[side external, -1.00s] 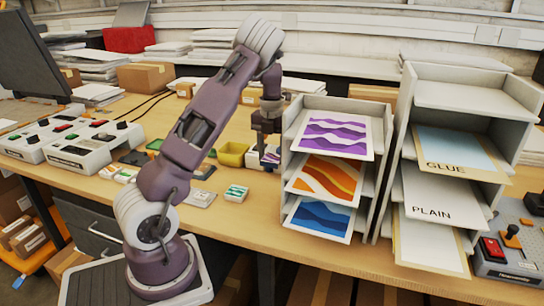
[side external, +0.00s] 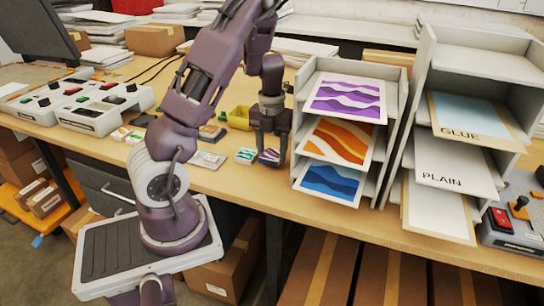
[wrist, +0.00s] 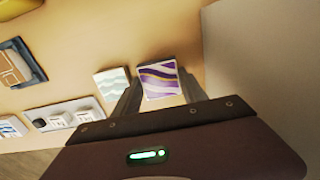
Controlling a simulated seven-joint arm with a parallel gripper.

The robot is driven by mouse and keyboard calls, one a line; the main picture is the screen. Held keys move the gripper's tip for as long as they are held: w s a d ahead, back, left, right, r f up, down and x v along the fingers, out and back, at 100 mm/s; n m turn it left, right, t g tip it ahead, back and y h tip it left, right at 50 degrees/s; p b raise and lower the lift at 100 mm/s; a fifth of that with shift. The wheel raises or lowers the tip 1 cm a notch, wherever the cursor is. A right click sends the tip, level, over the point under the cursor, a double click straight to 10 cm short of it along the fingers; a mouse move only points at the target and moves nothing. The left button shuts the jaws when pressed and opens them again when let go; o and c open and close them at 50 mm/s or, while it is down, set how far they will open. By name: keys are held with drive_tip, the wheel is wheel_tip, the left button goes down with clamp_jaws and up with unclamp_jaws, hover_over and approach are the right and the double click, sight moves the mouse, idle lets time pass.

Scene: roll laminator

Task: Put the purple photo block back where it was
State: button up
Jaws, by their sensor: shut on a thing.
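The purple photo block (side external: 269,156), a small tile with purple waves and a gold stripe, is between the fingers of my gripper (side external: 269,148). In the wrist view the purple photo block (wrist: 160,78) shows its face between the two fingers of my gripper (wrist: 160,92), which is shut on it. It is low at the table, just right of a green-wave photo block (side external: 245,156). That block also shows in the wrist view (wrist: 112,83). Whether the purple block touches the table is unclear.
A shelf with purple, orange and blue prints (side external: 333,180) stands close right of my gripper. A yellow bin (side external: 238,118) is behind. A grey device (side external: 207,160) and a dark-framed block (side external: 210,133) lie to the left. Bare table (side external: 225,183) lies in front.

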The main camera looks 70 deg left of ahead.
sight(272, 154)
drive_tip(key=shift+f, duration=0.9)
drive_tip(key=shift+f, duration=0.1)
drive_tip(key=o, duration=1.2)
wheel_tip(272, 154, up, 12)
drive_tip(key=shift+r, duration=0.15)
